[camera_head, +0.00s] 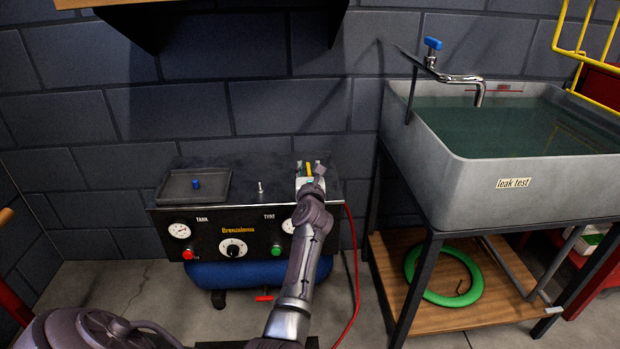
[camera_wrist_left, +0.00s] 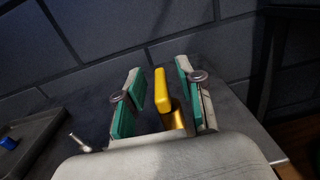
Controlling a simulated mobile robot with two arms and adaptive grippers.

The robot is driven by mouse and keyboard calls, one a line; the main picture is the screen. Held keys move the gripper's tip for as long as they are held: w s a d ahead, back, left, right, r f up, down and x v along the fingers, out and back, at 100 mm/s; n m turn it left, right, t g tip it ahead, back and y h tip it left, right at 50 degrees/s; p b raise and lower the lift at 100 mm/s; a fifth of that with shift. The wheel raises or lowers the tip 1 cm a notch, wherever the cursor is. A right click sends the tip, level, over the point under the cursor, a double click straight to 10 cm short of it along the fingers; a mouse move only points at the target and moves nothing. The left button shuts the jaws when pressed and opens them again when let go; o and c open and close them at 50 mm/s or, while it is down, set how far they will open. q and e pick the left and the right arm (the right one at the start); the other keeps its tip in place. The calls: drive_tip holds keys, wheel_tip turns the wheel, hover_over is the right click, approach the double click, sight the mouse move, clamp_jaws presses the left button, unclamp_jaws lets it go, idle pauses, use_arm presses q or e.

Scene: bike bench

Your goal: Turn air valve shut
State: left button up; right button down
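The air valve shows as a yellow lever handle (camera_head: 309,169) on the right part of the compressor's top. In the left wrist view the yellow handle (camera_wrist_left: 161,90) stands upright on a brass-coloured body (camera_wrist_left: 176,115). My left gripper (camera_head: 309,171) is over the valve. In the left wrist view its green-padded fingers (camera_wrist_left: 158,92) are open, one on each side of the handle, with a gap showing on both sides. The valve's base is partly hidden by my gripper. My right gripper is not in view.
The black compressor panel (camera_head: 205,247) has gauges, a dial and buttons. A tray (camera_head: 168,188) with a blue cap (camera_head: 196,184) lies on its top left, beside a small metal stem (camera_head: 261,188). A grey water tub (camera_head: 460,190) stands at right. A red hose (camera_head: 355,270) hangs between them.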

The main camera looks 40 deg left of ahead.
use_arm(q)
drive_tip(key=v, duration=1.1)
drive_tip(key=shift+s+d, duration=0.2)
